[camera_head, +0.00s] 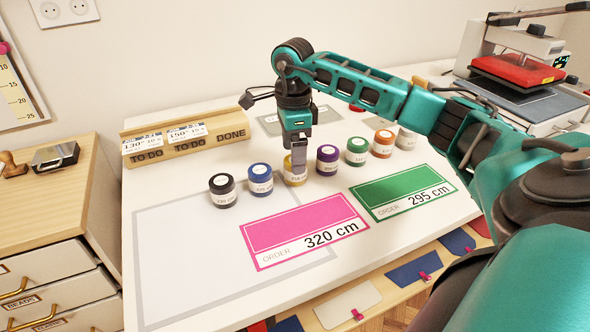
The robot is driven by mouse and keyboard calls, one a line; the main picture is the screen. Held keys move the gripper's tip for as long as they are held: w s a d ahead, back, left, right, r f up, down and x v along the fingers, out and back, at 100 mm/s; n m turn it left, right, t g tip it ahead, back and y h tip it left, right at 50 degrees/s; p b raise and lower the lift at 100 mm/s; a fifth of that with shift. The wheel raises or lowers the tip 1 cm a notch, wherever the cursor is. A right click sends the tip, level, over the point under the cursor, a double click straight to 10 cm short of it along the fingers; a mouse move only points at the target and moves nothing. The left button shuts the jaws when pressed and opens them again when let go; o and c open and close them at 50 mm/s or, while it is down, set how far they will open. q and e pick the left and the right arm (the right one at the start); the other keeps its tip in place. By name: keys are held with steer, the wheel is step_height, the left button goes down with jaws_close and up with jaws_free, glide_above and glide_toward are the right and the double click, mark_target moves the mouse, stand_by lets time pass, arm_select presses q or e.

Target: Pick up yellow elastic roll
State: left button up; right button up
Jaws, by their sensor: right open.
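The yellow elastic roll (294,177) stands upright on the white table, in a row of rolls, between a blue roll (260,179) and a purple roll (327,158). Its top is mostly hidden by my right gripper (298,165), which points straight down at it. The gripper's fingers are open and at the roll's upper part. Whether they touch it I cannot tell. My left gripper is not in view.
A black roll (222,190) stands at the row's left end; green (356,151), orange (382,143) and white (406,138) rolls stand to the right. Pink (305,230) and green (403,193) order cards lie in front. A wooden TO DO/DONE rack (186,142) stands behind left. A heat press (515,68) is far right.

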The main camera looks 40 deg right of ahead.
steer(key=f, duration=0.5)
steer(key=shift+d+f, duration=0.15)
steer(key=shift+d, duration=0.05)
steer(key=c, duration=1.1)
steer(key=shift+w+r, duration=0.1)
steer(key=shift+r, duration=0.1)
